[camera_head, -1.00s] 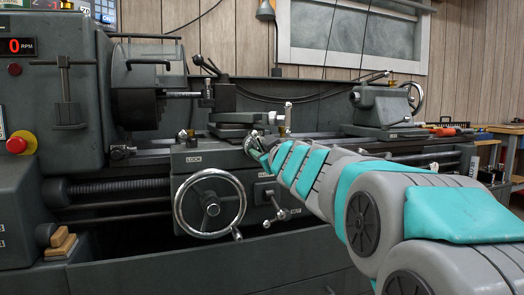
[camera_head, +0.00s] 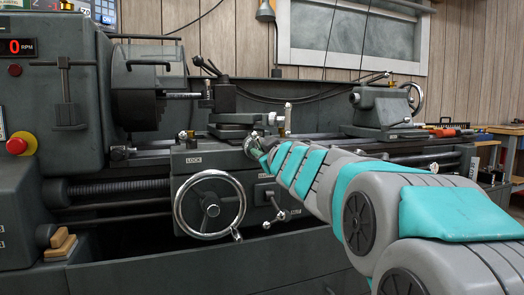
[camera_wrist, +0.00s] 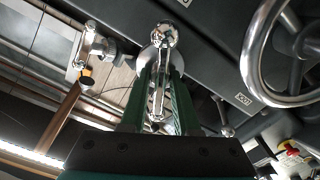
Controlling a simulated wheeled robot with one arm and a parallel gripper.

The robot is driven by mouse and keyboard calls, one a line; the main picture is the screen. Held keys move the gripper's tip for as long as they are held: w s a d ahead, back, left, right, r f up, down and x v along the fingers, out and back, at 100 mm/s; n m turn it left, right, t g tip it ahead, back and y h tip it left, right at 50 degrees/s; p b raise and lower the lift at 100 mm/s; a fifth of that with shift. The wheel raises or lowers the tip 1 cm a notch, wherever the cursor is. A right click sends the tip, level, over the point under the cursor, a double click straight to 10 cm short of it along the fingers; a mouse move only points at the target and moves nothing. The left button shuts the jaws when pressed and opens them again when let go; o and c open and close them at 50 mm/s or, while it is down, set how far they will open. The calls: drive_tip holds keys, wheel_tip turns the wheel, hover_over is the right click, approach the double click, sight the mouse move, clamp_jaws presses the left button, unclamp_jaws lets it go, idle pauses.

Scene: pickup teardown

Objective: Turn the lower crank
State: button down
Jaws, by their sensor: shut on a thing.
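The lower crank (camera_wrist: 164,36) is a chrome ball-ended handle on the front of the lathe carriage. In the wrist view it runs down between the two green fingers of my gripper (camera_wrist: 160,98), which is shut on it. In the head view my gripper (camera_head: 262,154) is at the crank, right of the LOCK label, and the arm hides most of the contact. Another crank (camera_head: 288,115) stands upright above it on the upper slide. It also shows at upper left in the wrist view (camera_wrist: 91,46), apart from my gripper.
A large chrome handwheel (camera_head: 209,204) is left of my gripper, with a small ball-ended lever (camera_head: 283,214) below the arm. The tailstock (camera_head: 384,108) stands to the right on the bed. The toolpost (camera_head: 222,92) is above left, near the chuck (camera_head: 150,85).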

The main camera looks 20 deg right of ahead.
drive_tip(key=shift+n+p, duration=0.45)
drive_tip(key=shift+n, duration=0.65)
drive_tip(key=shift+a+n, duration=0.1)
drive_tip(key=shift+n, duration=1)
drive_tip(key=c, duration=0.9)
unclamp_jaws()
drive_tip(key=shift+s, duration=0.1)
drive_tip(key=s+p, duration=0.1)
drive_tip(key=s, duration=0.6)
drive_tip(key=shift+s, duration=0.3)
